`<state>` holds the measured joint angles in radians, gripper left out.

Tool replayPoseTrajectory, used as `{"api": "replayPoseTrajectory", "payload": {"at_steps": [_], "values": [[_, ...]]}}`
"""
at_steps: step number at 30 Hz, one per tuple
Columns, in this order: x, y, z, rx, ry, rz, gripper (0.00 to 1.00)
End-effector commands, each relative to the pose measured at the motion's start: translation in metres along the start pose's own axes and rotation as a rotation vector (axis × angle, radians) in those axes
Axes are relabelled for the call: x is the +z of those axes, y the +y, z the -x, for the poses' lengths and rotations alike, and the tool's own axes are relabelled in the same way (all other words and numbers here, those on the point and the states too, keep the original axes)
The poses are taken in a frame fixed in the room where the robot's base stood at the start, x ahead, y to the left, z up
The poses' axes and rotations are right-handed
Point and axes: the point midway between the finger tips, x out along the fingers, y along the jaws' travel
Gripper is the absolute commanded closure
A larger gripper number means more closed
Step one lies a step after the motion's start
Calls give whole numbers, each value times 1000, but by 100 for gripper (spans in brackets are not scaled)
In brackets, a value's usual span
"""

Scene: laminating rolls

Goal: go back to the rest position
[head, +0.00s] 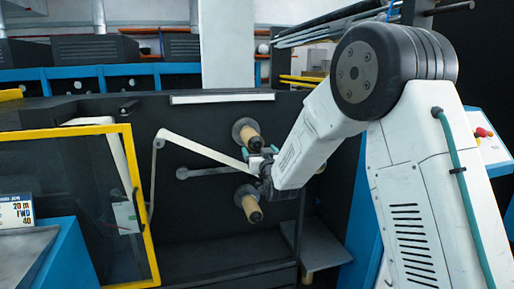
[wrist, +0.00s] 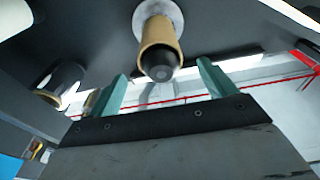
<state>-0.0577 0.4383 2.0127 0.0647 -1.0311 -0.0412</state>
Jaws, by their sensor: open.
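My gripper (head: 260,162) is at the dark machine panel, between an upper spindle with a tan core (head: 250,136) and a lower spindle with a tan core (head: 249,204). In the wrist view my gripper (wrist: 165,80) shows two teal fingers spread wide apart, with nothing held between them. A tan core on its dark-tipped spindle (wrist: 160,47) shows beyond and between the fingers in that view. I cannot tell whether the fingers touch it. The head view partly hides the fingertips behind the wrist.
A grey shelf (head: 320,245) is low at the right. A control box with a red button (head: 482,132) stands far right.

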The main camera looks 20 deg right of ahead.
Motion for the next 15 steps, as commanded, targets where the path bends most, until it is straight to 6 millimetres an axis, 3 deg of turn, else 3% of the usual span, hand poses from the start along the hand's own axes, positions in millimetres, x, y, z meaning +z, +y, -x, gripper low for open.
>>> {"api": "replayPoseTrajectory", "payload": {"at_steps": [4, 7, 11, 12, 15], "values": [[0, 0, 15, 0, -4, -1, 17], [13, 0, 20, -3, -64, -2, 17], [66, -2, 36, -14, -300, -3, 17], [82, -3, 48, -19, -397, -4, 17], [103, -3, 86, -28, -632, -4, 17]]}}
